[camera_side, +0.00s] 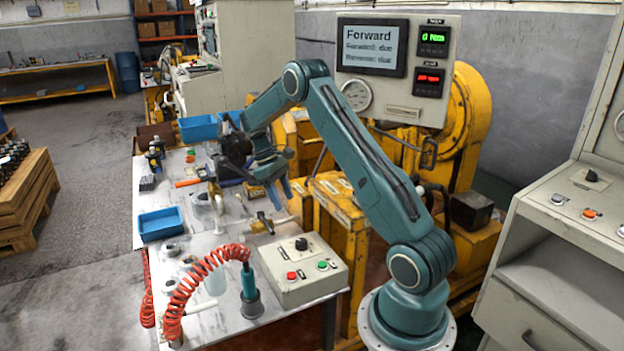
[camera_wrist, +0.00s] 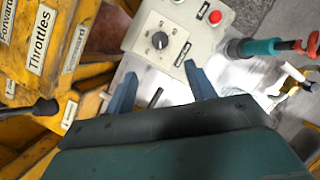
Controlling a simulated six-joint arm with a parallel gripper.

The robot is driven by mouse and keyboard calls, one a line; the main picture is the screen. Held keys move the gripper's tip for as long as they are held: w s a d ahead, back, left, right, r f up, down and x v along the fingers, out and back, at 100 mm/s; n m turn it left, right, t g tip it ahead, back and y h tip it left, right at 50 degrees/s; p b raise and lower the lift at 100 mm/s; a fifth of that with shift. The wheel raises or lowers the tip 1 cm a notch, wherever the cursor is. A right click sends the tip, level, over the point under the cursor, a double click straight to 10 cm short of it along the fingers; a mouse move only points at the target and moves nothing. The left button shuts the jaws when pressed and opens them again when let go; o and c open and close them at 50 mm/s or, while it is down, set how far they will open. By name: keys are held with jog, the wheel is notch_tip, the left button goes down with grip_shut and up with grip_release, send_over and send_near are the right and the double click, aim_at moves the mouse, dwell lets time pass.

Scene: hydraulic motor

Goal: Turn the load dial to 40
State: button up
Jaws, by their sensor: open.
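A black dial (camera_side: 301,244) sits on top of a grey control box (camera_side: 322,284), behind a red and a green button, in the side view. In the wrist view the dial (camera_wrist: 159,41) lies ahead of my fingertips on the box (camera_wrist: 188,20), with scale marks around it. Its setting is too small to read. My gripper (camera_side: 286,190) is open and empty, above the table and behind the box. In the wrist view its blue fingers (camera_wrist: 157,78) are spread apart and do not touch the dial.
A panel (camera_side: 397,72) reads "Forward", with both directions "due", and a green 0 Nm. A teal tool (camera_side: 248,285) on a red coiled hose stands left of the box. Yellow machinery (camera_wrist: 50,60) with lever labels lies close at left in the wrist view. A cabinet (camera_side: 560,220) stands at right.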

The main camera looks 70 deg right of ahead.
aim_at(300, 240)
jog(key=x, duration=1.3)
jog(key=shift+s+a+f, duration=0.1)
jog(key=shift+f, duration=0.3)
jog(key=c, duration=1)
